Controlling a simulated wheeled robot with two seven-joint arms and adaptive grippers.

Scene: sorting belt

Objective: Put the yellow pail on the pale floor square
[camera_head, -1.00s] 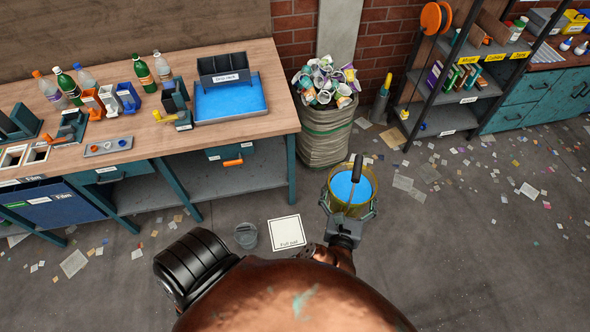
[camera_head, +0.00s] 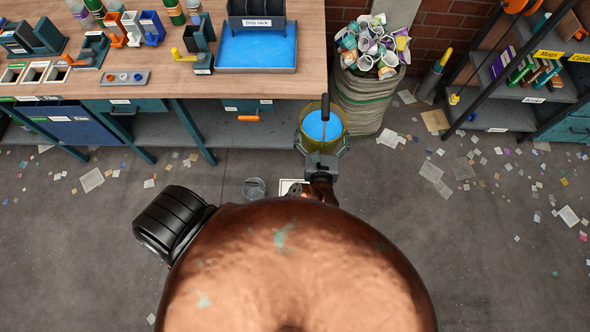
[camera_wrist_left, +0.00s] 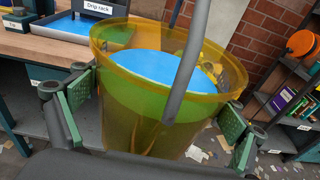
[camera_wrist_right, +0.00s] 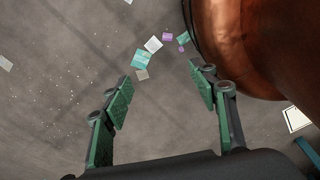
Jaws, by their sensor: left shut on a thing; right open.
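The yellow pail (camera_head: 305,131), see-through with blue contents, is upright below the right end of the workbench in the head view. My left gripper (camera_head: 323,152) is shut on it. In the left wrist view, the green pads of the left gripper (camera_wrist_left: 158,100) lie on either side of the pail (camera_wrist_left: 148,112), and its grey handle crosses in front. The pale floor square (camera_head: 289,186) is below and left of the pail, mostly hidden by my body and arm. It also shows at the right edge of the right wrist view (camera_wrist_right: 298,118). My right gripper (camera_wrist_right: 160,85) is open and empty.
A small clear container (camera_head: 254,188) stands left of the square. The workbench (camera_head: 190,83) and a full waste sack (camera_head: 370,103) are just beyond the pail. Paper scraps (camera_head: 432,171) litter the floor. Shelving (camera_head: 507,116) stands at right.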

